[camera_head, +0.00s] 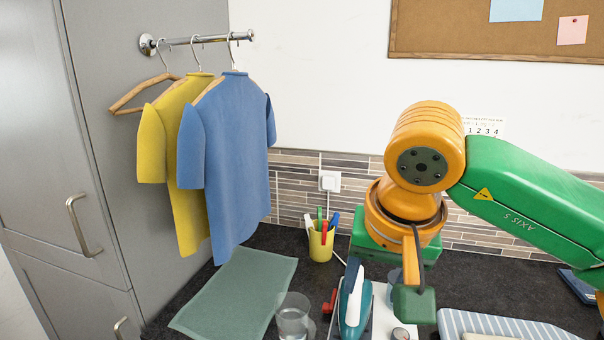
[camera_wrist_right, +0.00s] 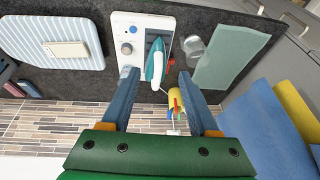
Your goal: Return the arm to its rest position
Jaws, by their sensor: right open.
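My right arm comes in from the right in the head view, green and orange, with its wrist bent downward over the counter. My right gripper (camera_head: 394,290) hangs above the counter beside the iron, partly hidden by the arm's own parts. In the right wrist view the two blue-grey fingers of the gripper (camera_wrist_right: 158,80) are spread wide with nothing held between them. The teal and white iron (camera_head: 353,298) is on the white station beyond the fingers; it also shows in the wrist view (camera_wrist_right: 155,62). My left gripper is not in view.
A glass (camera_head: 292,318), a green mat (camera_head: 236,285) and a yellow pen cup (camera_head: 320,245) stand left of the iron. A striped board (camera_head: 505,328) lies right. A yellow shirt (camera_head: 183,200) and blue shirt (camera_head: 227,150) hang from a rail (camera_head: 210,39) by grey cabinets (camera_head: 50,170).

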